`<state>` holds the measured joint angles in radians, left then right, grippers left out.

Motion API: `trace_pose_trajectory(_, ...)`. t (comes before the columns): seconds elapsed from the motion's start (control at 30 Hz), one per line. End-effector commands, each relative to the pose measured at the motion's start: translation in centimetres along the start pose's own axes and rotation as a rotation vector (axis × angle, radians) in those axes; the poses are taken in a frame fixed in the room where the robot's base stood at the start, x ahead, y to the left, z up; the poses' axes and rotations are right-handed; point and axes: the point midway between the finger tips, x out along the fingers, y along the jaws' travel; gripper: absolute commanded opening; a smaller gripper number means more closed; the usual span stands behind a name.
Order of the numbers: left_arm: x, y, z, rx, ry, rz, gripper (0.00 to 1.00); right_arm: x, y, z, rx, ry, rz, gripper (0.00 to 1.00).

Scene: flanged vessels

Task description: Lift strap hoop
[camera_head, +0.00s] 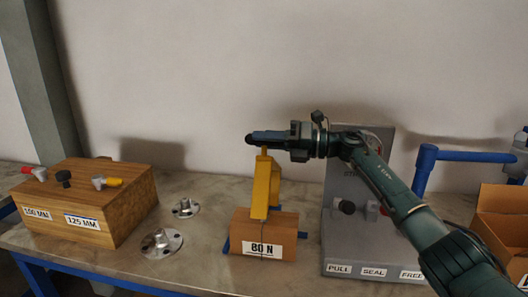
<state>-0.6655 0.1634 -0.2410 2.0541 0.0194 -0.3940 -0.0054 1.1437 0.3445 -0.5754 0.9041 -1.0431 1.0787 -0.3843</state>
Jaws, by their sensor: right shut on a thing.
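The yellow strap hoop (262,186), seen nearly edge-on, stands upright above a wooden block (240,225) with a white label "80 N". My right gripper (257,139) reaches in from the right and is shut on the top of the yellow hoop. Its fingers hide the hoop's very top. A thin dark line runs down the front of the block, and blue parts show at its sides. I cannot tell whether the block rests on the table or is slightly raised. My left gripper is not in view.
A grey panel (340,245) with labels, a blue post (424,170) and a cardboard box (500,205) are right.

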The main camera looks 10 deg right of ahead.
Motion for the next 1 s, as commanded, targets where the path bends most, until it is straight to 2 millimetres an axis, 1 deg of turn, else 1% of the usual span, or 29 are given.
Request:
trace_pose_trajectory(0.03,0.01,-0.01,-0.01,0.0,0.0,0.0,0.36,-0.03,-0.02,0.57,0.008,-0.004,-0.001,0.0)
trace_pose_trajectory(0.1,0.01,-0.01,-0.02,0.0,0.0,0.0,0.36,-0.01,-0.11,0.96,0.02,-0.005,-0.001,0.0)
trace_pose_trajectory(0.23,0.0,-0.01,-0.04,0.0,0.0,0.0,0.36,-0.02,-0.24,1.35,0.034,-0.004,0.0,0.0)
trace_pose_trajectory(0.67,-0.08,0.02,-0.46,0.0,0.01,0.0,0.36,-0.05,-0.32,1.54,0.039,-0.005,0.0,0.0)
trace_pose_trajectory(0.7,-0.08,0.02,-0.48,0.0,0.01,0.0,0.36,-0.04,-0.31,1.54,0.039,-0.005,0.0,0.25)
trace_pose_trajectory(0.93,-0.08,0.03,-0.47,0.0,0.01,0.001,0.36,-0.02,-0.35,1.45,0.04,-0.003,0.0,0.44)
trace_pose_trajectory(0.97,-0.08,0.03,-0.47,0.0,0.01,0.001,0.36,-0.02,-0.35,1.44,0.041,-0.002,0.0,0.46)
trace_pose_trajectory(1.0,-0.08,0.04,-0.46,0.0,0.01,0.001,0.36,-0.02,-0.36,1.43,0.041,-0.002,0.0,0.46)
